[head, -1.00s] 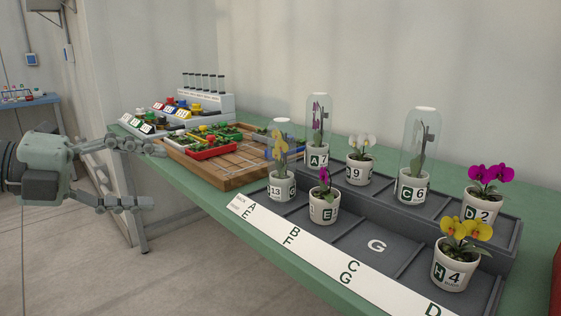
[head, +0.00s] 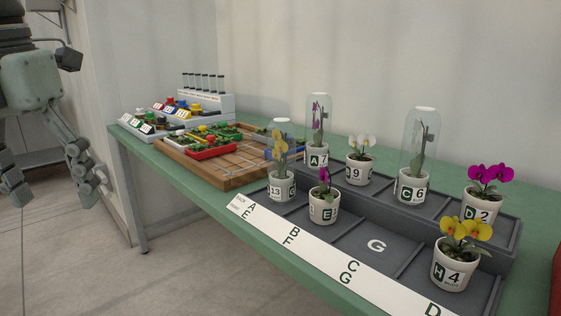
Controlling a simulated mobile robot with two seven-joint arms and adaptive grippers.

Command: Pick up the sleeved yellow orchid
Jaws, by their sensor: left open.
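The sleeved yellow orchid (head: 281,160) stands upright in a white pot marked 13, inside a clear sleeve, at the near left corner of the grey tray (head: 345,248). My left gripper (head: 75,165) is at the far left of the head view, pointing down, open and empty, well apart from the orchid. Part of it is cut off by the picture's edge. An unsleeved yellow orchid (head: 455,250) in a pot marked 4 stands at the right front. My right gripper is not in view.
A purple orchid (head: 324,195) in a pot marked E stands close right of the sleeved yellow one. Sleeved pots A 7 (head: 318,135) and C 6 (head: 415,160) stand behind. A wooden board with trays (head: 235,172) lies to the left.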

